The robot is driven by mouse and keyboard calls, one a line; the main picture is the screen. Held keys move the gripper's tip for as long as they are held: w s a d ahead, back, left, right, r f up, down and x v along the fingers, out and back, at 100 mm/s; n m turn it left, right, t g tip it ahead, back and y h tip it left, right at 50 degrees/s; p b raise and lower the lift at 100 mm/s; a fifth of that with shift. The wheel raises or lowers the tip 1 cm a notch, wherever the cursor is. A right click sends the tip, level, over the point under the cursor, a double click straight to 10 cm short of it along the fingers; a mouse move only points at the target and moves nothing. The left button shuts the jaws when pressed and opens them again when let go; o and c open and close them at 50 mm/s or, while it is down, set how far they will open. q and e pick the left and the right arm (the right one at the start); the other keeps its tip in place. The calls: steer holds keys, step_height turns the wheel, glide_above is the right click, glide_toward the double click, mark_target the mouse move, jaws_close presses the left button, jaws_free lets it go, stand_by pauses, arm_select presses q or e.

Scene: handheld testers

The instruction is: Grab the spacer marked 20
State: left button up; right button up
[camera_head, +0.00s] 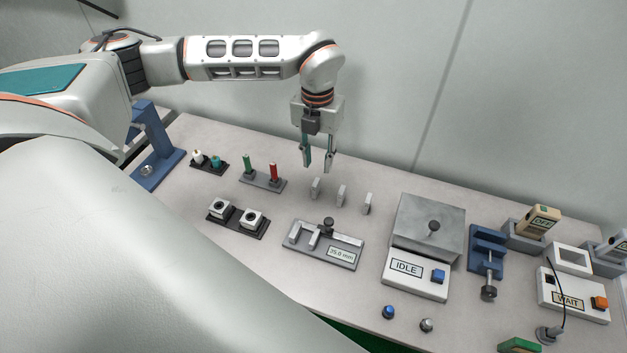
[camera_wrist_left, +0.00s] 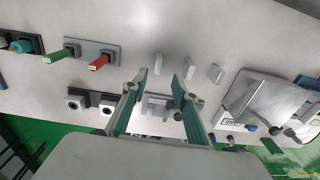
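Three small pale upright blocks stand in a row on the table, and they look like the spacers: a left one (camera_head: 315,188), a middle one (camera_head: 341,196) and a right one (camera_head: 367,203). They also show in the left wrist view as a left block (camera_wrist_left: 160,66), a middle block (camera_wrist_left: 189,66) and a right block (camera_wrist_left: 215,73). No marking can be read, so I cannot tell which is 20. My left gripper (camera_head: 318,164) points down, open and empty, above the table near the left block. Its two green-lined fingers (camera_wrist_left: 160,84) are apart in the wrist view. My right gripper is not in view.
A grey gauge fixture (camera_head: 349,257) reading 35.0 mm stands in front of the blocks. A tester marked IDLE (camera_head: 405,283) with a grey box is to their right. A tray with green and red probes (camera_head: 262,184) is to their left. The wall is close behind.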

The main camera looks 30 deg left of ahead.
mark_target(316, 182)
arm_select(q)
steer(key=shift+w+a, duration=0.15)
steer(key=shift+a, duration=0.2)
steer(key=shift+f, duration=0.25)
steer(key=f, duration=0.6)
steer(key=shift+s+d, duration=0.3)
steer(key=shift+s, duration=0.05)
steer(key=shift+f, duration=0.5)
jaws_close()
